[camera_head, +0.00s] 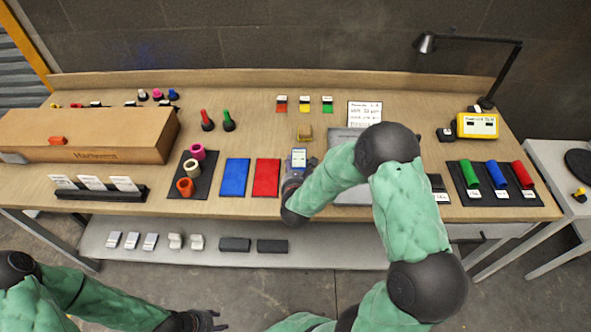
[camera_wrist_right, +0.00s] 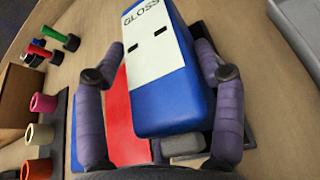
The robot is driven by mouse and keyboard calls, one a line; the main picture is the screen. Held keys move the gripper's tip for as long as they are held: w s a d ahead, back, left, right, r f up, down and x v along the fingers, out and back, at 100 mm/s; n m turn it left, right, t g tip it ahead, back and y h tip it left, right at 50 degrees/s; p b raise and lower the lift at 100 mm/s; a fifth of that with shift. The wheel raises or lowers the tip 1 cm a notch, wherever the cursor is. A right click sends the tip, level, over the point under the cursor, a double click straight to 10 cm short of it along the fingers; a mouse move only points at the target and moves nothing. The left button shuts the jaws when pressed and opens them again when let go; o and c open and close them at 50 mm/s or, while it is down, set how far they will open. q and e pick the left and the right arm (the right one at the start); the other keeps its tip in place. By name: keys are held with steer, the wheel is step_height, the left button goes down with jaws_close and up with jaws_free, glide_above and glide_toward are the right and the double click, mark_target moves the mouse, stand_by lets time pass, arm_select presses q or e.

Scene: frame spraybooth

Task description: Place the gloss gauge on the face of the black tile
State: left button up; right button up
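The gloss gauge (camera_head: 299,158) is a blue box with a pale label. It fills the middle of the right wrist view (camera_wrist_right: 160,80), where the label reads GLOSS. My right gripper (camera_wrist_right: 165,60) has a finger on each side of it and looks shut on it. A dark surface (camera_wrist_right: 249,137), likely the black tile, shows partly beneath the gauge. Most of it is hidden, and I cannot tell whether the gauge touches it. The red tile (camera_head: 266,177) and blue tile (camera_head: 235,177) lie to the left. My left gripper (camera_head: 208,320) hangs low in front of the bench; its opening is unclear.
A wooden case (camera_head: 85,135) and a dark mat with coloured rings (camera_head: 187,187) stand left. A grey plate (camera_head: 345,137) lies partly behind my right arm. Coloured rollers (camera_head: 497,174) and a yellow instrument (camera_head: 477,125) are right. Bare bench lies behind the blue tile.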

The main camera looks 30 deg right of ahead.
steer(key=o, duration=0.4)
steer(key=shift+o, duration=0.2)
steer(key=shift+s+a+r+p, duration=0.1)
steer(key=shift+r+p, duration=0.2)
steer(key=shift+p, duration=0.05)
steer(key=p+v, duration=0.1)
steer(key=v, duration=1)
steer(key=shift+s+a+p, duration=0.15)
steer(key=shift+s+p, duration=0.15)
steer(key=shift+s, duration=0.05)
steer(key=shift+r, duration=0.1)
